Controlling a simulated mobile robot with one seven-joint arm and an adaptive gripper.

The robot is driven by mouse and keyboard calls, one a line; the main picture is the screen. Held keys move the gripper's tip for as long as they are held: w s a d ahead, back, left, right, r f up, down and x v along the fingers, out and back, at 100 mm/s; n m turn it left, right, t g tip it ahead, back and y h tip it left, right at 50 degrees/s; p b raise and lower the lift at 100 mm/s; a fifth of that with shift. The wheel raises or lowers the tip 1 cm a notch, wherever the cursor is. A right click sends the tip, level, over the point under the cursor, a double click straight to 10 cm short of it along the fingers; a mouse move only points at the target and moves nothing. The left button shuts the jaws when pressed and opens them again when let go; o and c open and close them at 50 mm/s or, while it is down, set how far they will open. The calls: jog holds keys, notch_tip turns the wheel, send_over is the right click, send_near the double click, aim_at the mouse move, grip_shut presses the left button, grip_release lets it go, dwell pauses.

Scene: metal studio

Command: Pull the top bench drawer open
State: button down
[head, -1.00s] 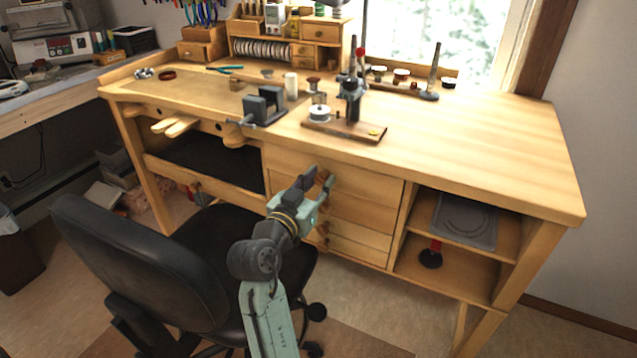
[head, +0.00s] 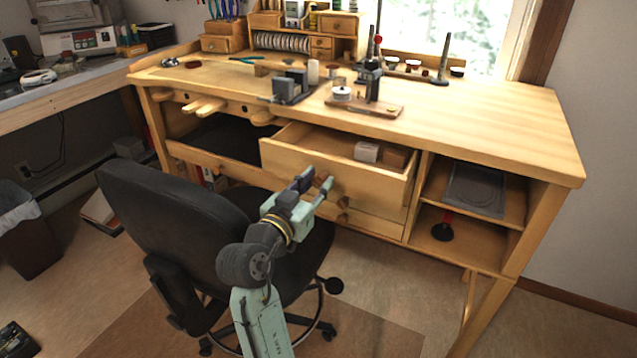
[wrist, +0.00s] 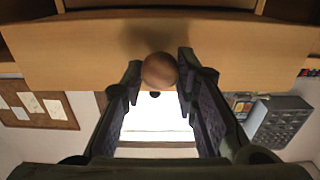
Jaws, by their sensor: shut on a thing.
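The top bench drawer (head: 365,185) is pulled partly out of the wooden workbench (head: 480,125), and its open top shows a white box (head: 367,151) and a brown block (head: 395,157) inside. My gripper (head: 315,178) is at the front of this drawer, shut on its round wooden knob (head: 326,184). In the wrist view the knob (wrist: 159,71) sits between the two fingers of my gripper (wrist: 158,78), against the drawer front (wrist: 90,55). The lower drawers (head: 372,226) are partly hidden behind the top drawer and my arm.
A black office chair (head: 175,215) stands close on the left of my arm. Open shelves (head: 470,235) are right of the drawers. Tools and a wooden stand (head: 365,105) are on the benchtop. Floor (head: 400,290) is clear at the front right.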

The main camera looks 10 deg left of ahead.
jog(key=shift+w, duration=0.1)
jog(key=c, duration=1.3)
grip_release()
jog(key=v, duration=1.2)
jog(key=shift+r, duration=0.1)
